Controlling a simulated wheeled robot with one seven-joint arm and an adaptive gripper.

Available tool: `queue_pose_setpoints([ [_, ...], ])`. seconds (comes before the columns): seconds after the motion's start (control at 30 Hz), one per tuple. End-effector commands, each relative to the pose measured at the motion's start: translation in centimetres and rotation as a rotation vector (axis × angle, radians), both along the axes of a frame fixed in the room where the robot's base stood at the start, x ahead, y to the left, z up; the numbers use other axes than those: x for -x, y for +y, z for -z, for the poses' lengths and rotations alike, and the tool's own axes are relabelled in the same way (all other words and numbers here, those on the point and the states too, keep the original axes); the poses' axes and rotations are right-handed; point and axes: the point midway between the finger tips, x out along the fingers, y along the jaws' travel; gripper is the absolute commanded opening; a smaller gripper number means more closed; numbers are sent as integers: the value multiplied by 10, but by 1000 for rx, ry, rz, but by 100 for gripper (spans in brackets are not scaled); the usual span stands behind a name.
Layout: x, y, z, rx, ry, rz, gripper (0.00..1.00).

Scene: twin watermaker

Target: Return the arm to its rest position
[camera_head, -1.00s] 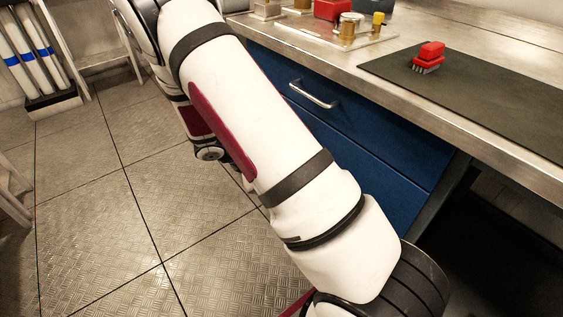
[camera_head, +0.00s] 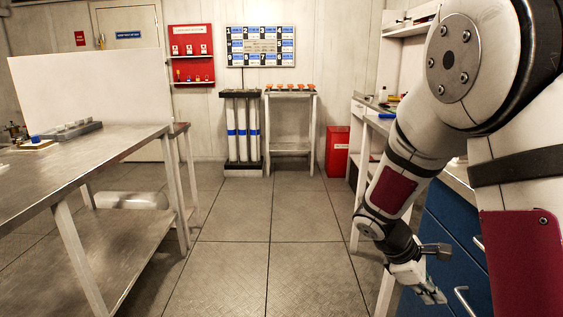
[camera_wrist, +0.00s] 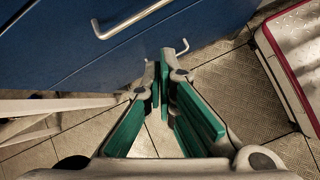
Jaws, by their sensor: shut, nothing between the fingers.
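My gripper (camera_head: 432,296) hangs low at the right of the head view, pointing down beside the blue drawer cabinet (camera_head: 455,240). My arm is folded, with its upper links filling the right side of that view. In the wrist view my gripper (camera_wrist: 160,78) has green-padded fingers that meet at their tips, with nothing between them. The blue cabinet front (camera_wrist: 75,45) with its metal handles is close ahead of the fingers there.
A steel workbench (camera_head: 70,165) stands at the left. Tall white cylinders in a rack (camera_head: 242,128), a small shelf stand (camera_head: 290,148) and a red bin (camera_head: 337,150) stand at the back. The middle floor (camera_head: 240,240) is clear.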

Motion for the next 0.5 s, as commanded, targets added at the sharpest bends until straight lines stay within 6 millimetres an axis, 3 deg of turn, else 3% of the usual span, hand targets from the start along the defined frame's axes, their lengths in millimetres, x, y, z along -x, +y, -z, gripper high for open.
queue_pose_setpoints([
  [0.03, 11, 3, -18, -21, -43, 56, 0],
  [0.2, 55, 16, -64, -92, -148, 246, 0],
  [0.5, 140, 48, -121, -241, -297, 551, 0],
])
